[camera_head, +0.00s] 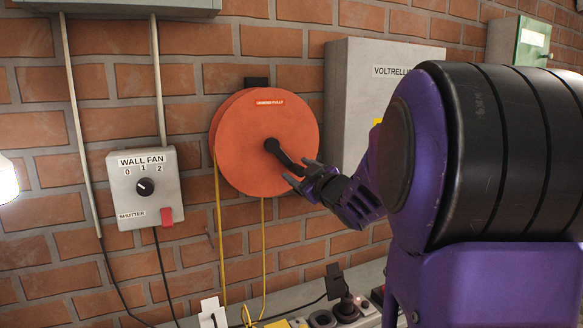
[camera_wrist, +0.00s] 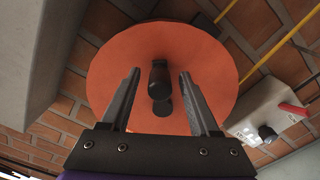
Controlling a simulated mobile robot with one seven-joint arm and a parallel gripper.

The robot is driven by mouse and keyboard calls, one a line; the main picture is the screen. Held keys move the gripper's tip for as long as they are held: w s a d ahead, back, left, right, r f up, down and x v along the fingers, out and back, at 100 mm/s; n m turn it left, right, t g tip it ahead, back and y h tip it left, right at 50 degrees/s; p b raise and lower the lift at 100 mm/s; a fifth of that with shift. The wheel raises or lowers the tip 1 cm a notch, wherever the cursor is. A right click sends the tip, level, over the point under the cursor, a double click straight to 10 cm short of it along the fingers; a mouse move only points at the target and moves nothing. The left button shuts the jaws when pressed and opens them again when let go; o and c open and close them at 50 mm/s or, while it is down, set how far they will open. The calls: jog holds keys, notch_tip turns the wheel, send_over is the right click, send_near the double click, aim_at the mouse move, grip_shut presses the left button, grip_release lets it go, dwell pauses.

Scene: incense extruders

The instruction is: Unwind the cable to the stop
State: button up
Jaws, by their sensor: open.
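The orange cable reel (camera_head: 240,150) hangs on the brick wall with a red label near its top edge. A black crank (camera_head: 285,156) runs from its hub down to the right. In the wrist view the crank's knob (camera_wrist: 158,76) lies between my fingers, and the orange disc (camera_wrist: 115,70) fills the background. Yellow cable (camera_head: 217,225) hangs from the reel in two strands. My gripper (camera_head: 301,170) is open at the crank's outer end, one finger on each side of the knob with gaps visible. No stop can be made out.
A grey wall fan switch box (camera_head: 146,205) with a dial and red lever is left of the reel. A grey cabinet (camera_head: 350,85) is close on the right, behind my arm. Below are plugs and sockets (camera_head: 345,308) on a ledge.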

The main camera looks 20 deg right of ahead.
jog(key=shift+w, duration=0.15)
grip_shut()
dwell(0.4)
dwell(1.1)
